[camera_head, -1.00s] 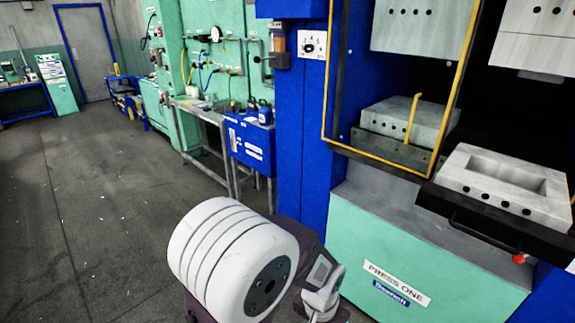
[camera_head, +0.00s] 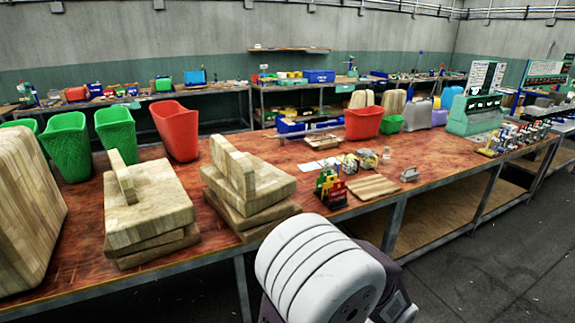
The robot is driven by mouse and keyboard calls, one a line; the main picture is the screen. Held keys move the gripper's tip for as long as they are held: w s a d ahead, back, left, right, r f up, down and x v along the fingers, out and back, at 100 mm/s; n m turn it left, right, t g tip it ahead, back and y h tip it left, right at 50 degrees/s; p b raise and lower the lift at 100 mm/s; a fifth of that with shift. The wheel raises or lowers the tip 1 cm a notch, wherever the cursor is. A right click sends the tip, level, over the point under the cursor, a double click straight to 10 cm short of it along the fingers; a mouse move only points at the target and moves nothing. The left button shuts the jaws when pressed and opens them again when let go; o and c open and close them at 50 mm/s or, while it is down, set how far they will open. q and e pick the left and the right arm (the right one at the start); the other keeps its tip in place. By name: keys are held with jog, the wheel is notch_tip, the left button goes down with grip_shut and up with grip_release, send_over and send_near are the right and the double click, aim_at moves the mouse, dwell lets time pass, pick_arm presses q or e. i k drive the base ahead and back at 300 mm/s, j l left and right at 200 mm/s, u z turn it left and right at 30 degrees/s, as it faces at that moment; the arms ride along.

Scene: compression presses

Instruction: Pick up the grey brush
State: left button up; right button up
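I cannot make out a grey brush for sure. A small grey item (camera_head: 410,174) with what looks like a raised handle lies on the red-brown workbench (camera_head: 345,207), right of a flat wooden board; it is too small to tell whether it is a brush. A white rounded part of my own arm fills the bottom middle of the view. Neither of my grippers is in view.
Wooden blocks with upright handles (camera_head: 150,200) (camera_head: 250,185) stand on the bench's near left. Green bins (camera_head: 115,132) and a red bin (camera_head: 176,130) stand behind them. Coloured clamps (camera_head: 330,188) sit near the front edge. Dark floor (camera_head: 480,255) is clear at right.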

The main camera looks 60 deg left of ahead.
aim_at(407, 177)
jog(key=u, duration=1)
jog(key=z, duration=3.7)
jog(key=u, duration=3.7)
jog(key=i+l+u, duration=0.4)
jog(key=i, duration=0.3)
jog(key=i+l+u, duration=0.4)
jog(key=i+l, duration=0.2)
jog(key=i+l+u, duration=0.4)
jog(key=i+l, duration=0.2)
jog(key=l, duration=0.2)
